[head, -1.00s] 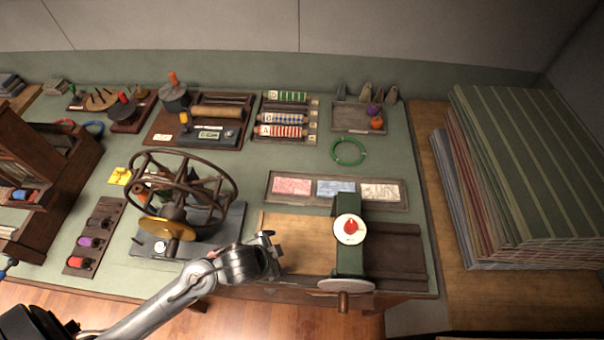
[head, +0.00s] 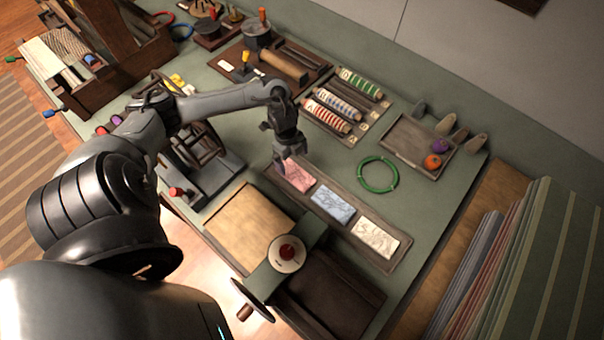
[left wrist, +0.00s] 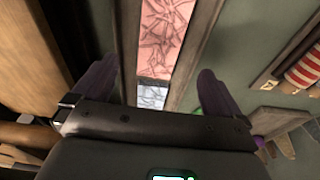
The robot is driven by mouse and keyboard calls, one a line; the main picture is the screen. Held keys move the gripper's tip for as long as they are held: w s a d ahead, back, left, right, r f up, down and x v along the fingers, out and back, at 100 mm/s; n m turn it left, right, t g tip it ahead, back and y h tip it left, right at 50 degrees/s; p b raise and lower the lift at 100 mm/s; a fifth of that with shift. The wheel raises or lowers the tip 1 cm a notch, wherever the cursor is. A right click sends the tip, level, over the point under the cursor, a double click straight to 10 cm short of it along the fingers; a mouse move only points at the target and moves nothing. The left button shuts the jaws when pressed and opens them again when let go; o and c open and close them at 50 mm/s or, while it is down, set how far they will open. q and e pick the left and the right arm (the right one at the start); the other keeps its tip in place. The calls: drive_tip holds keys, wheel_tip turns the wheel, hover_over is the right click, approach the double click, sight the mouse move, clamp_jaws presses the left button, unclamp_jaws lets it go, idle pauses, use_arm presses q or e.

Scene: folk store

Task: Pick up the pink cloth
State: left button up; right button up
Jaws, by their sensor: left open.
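The pink cloth (head: 297,174) lies flat in the left end of a long dark tray (head: 349,236). It also shows at the top of the left wrist view (left wrist: 166,38), between the lines of the fingers. A blue cloth (head: 333,204) and a cream cloth (head: 376,238) lie beside it in the same tray. My left gripper (head: 281,164) is above the tray's left end, close to the pink cloth's left edge. In the left wrist view its two dark fingers (left wrist: 158,88) are spread wide with nothing between them. My right gripper is not in view.
Striped rolls (head: 333,103) sit in a rack behind. The press with a red knob (head: 287,252) stands in front of the tray. Stacked striped fabric (head: 520,270) is at the right.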

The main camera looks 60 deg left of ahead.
sight(295, 174)
use_arm(q)
drive_tip(key=shift+s+d+f, duration=0.1)
drive_tip(key=shift+f, duration=0.55)
drive_tip(key=shift+s+d+f, duration=0.1)
drive_tip(key=shift+f, duration=0.5)
drive_tip(key=shift+w+d+f+b, duration=0.1)
drive_tip(key=shift+f+b, duration=0.05)
drive_tip(key=shift+f, duration=0.85)
drive_tip(key=shift+w+d+f+b, duration=0.1)
drive_tip(key=shift+d+f, duration=0.05)
drive_tip(key=shift+f, duration=0.85)
drive_tip(key=shift+w+d+f+b, duration=0.1)
drive_tip(key=shift+f+b, duration=0.05)
drive_tip(key=shift+f, duration=0.85)
drive_tip(key=c, duration=1.1)
